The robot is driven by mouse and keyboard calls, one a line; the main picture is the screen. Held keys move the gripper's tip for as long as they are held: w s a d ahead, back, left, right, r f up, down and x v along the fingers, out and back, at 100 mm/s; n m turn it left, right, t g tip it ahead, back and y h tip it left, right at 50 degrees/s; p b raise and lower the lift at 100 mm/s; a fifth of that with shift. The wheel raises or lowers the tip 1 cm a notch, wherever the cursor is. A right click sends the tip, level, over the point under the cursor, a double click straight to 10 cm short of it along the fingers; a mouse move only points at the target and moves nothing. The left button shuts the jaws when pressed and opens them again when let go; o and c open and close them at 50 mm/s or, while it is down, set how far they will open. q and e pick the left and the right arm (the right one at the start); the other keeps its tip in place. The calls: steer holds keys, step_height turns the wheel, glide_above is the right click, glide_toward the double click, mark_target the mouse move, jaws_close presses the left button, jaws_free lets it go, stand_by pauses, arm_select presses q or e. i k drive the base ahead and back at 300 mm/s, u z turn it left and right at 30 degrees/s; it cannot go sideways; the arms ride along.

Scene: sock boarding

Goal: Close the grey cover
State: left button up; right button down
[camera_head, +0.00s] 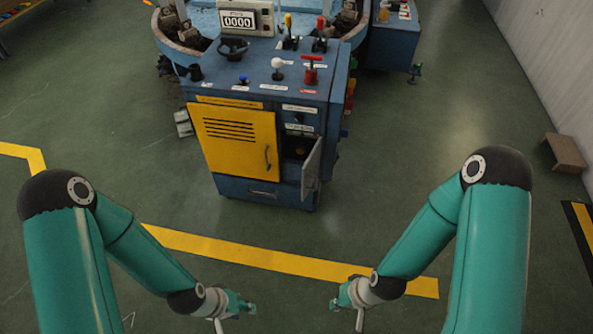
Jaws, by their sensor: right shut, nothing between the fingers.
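The grey cover (312,167) is a small door on the right part of the blue cabinet's front. It stands swung open toward me, hinged on its right side, and a dark compartment (297,147) shows behind it. My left gripper (246,306) is low in the picture, in front of the cabinet and well short of it; its fingers are too small to tell open or shut. My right gripper (336,304) is to its right, also well short of the cover, shut and empty.
The blue cabinet (262,190) has a closed yellow door (236,139) left of the cover. Its top carries levers, a counter display (238,20) and a red handle (311,72). Green floor with a yellow line (260,258) lies clear between me and the cabinet. A brown step (565,153) stands far right.

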mark_target(310, 169)
steer(key=u, duration=0.1)
steer(key=i, duration=1)
steer(key=z, duration=0.05)
